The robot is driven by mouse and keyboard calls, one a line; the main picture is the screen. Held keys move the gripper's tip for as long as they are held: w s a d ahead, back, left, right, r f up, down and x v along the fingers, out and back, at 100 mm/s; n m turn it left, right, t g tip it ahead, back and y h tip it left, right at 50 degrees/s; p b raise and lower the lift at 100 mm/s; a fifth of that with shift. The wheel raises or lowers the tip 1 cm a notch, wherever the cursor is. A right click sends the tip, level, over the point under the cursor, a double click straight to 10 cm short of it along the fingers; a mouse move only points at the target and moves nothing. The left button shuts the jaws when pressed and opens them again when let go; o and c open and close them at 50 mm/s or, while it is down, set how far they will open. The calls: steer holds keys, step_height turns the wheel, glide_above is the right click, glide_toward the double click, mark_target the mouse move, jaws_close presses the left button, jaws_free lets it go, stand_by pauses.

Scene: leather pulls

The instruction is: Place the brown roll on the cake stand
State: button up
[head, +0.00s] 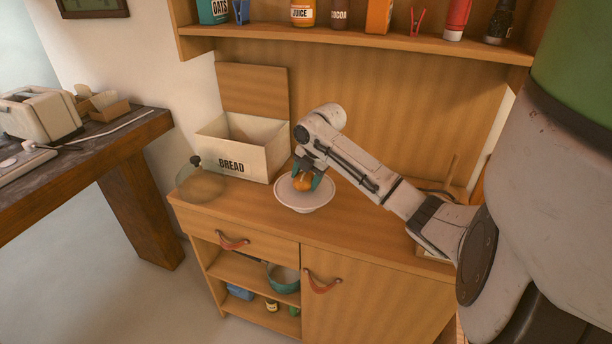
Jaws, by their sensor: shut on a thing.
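The brown roll (302,184) is between the teal fingers of my gripper (305,180), at the middle of the head view. My gripper is shut on it. The white cake stand (304,204) is on the wooden cabinet top, directly below the roll in the picture. I cannot tell whether the roll touches the plate or is held just above it. My fingers hide part of the roll, and the gripper and roll hide part of the plate.
An open bread box (262,163) stands behind and left of the stand. A clear dome with a dark knob (195,160) sits at the cabinet's left end. A loaded shelf (350,40) hangs above.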

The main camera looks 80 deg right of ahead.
steer(key=shift+f, duration=0.15)
steer(key=o, duration=1.1)
steer(key=shift+c, duration=0.2)
steer(key=b+v, duration=0.2)
steer(key=v, duration=1)
